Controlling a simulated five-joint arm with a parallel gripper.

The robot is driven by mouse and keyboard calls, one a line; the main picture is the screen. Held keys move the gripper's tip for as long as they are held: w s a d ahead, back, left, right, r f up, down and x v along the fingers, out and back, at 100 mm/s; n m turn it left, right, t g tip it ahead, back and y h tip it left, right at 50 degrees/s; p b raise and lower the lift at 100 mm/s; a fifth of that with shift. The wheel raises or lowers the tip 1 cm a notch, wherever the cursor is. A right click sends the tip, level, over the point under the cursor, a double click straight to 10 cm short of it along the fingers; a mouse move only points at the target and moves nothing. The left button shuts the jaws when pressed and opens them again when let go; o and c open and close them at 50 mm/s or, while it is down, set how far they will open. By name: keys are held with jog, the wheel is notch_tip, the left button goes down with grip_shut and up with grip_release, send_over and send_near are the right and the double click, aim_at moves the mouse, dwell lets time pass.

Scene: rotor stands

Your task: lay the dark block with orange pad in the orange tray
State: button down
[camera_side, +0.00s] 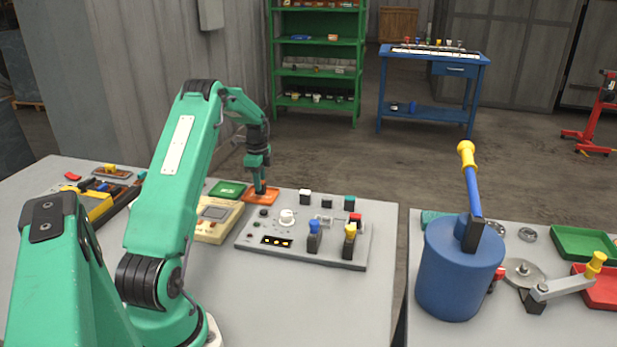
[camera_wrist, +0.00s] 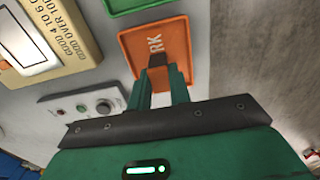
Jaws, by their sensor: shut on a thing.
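The orange tray (camera_side: 265,199) lies at the back of the left bench, behind the grey control panel. In the wrist view it is a flat orange tray (camera_wrist: 130,45) with white letters, partly hidden by my fingers. My gripper (camera_side: 259,186) points down over this tray. In the wrist view my gripper (camera_wrist: 161,80) is shut on the dark block (camera_wrist: 157,61), whose dark end shows between the fingertips over the tray. The block's orange pad is not visible. I cannot tell whether the block touches the tray floor.
A green tray (camera_side: 227,189) lies just left of the orange tray. A beige box (camera_side: 214,222) and the grey control panel (camera_side: 350,255), with knobs and upright capped blocks, stand in front. A gap separates the right bench, with its blue drum (camera_side: 455,275).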

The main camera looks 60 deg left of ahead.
jog(key=shift+f, duration=0.35)
jog(key=shift+f, duration=0.15)
jog(key=c, duration=1.3)
grip_release()
notch_tip(320, 180, up, 12)
jog(key=shift+r, duration=0.2)
